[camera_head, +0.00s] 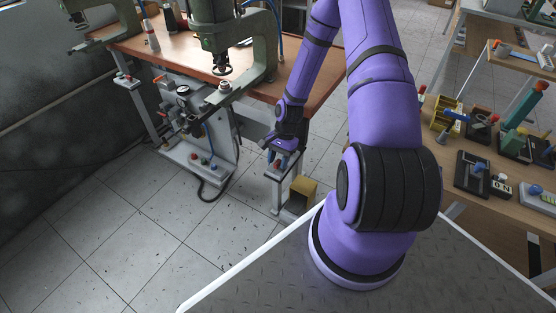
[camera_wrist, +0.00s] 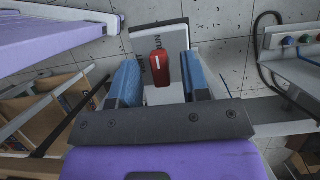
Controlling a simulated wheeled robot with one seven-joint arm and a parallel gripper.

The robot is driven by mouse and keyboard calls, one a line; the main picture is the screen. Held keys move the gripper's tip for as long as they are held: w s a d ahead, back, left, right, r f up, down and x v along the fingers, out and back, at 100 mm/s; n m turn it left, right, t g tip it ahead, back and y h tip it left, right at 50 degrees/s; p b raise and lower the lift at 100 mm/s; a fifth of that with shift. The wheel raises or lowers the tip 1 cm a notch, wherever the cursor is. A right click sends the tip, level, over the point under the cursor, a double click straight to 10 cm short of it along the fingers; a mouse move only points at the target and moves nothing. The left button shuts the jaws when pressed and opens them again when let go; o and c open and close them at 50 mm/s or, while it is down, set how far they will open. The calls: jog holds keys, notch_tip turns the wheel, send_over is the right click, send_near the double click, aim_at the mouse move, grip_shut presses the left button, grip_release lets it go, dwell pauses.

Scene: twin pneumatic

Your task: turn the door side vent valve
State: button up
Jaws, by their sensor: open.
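My gripper (camera_wrist: 159,72) is open, with one blue finger on each side of the red part. Gaps show between the fingers and the red part. In the head view my gripper (camera_head: 282,157) is low by a small stand at the bench's near right corner. There the gripper and arm mostly hide the valve.
A wooden bench (camera_head: 145,50) with green presses stands behind. A white panel (camera_head: 178,152) with coloured buttons is left of the gripper, also in the wrist view (camera_wrist: 298,68). A yellow box (camera_head: 302,188) is just right of the stand. Cluttered shelves (camera_head: 480,135) are at right; tiled floor is open at left.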

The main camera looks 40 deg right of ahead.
grip_shut()
